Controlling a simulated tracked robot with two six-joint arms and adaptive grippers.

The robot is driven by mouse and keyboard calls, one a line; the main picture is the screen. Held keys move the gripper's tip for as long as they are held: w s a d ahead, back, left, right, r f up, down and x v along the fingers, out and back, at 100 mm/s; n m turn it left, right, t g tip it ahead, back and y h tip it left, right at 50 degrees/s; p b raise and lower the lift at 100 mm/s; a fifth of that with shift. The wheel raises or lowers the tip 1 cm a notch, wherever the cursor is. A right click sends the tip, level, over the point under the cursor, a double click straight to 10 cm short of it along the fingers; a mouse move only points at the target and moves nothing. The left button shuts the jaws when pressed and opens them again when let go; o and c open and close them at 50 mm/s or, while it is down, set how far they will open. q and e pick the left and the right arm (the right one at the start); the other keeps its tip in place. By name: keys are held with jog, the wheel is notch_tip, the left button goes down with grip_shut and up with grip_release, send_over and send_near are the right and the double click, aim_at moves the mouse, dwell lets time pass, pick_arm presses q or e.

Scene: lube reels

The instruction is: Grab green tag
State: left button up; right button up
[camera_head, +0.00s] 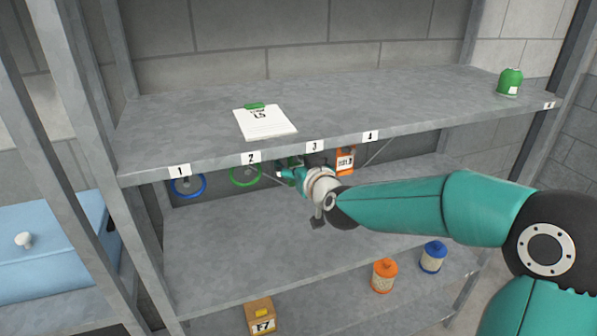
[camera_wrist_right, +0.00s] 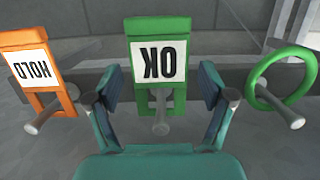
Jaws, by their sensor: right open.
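The green tag (camera_wrist_right: 160,60) hangs on a peg in the right wrist view, with a white label that reads OK upside down. My right gripper (camera_wrist_right: 159,92) is open, with one finger on each side of the tag's lower part; I cannot tell whether they touch it. In the head view the right gripper (camera_head: 289,175) is under the upper shelf, near label 3, and mostly hides the green tag. My left gripper does not show.
An orange HOLD tag (camera_wrist_right: 30,62) and a green ring (camera_wrist_right: 283,80) hang on neighbouring pegs. In the head view a blue ring (camera_head: 188,186) hangs further left. The upper shelf (camera_head: 370,100) holds a clipboard (camera_head: 265,123) and a green container (camera_head: 509,82). Orange and blue containers stand below.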

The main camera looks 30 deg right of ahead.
jog(key=c, duration=1)
jog(key=shift+r, duration=0.1)
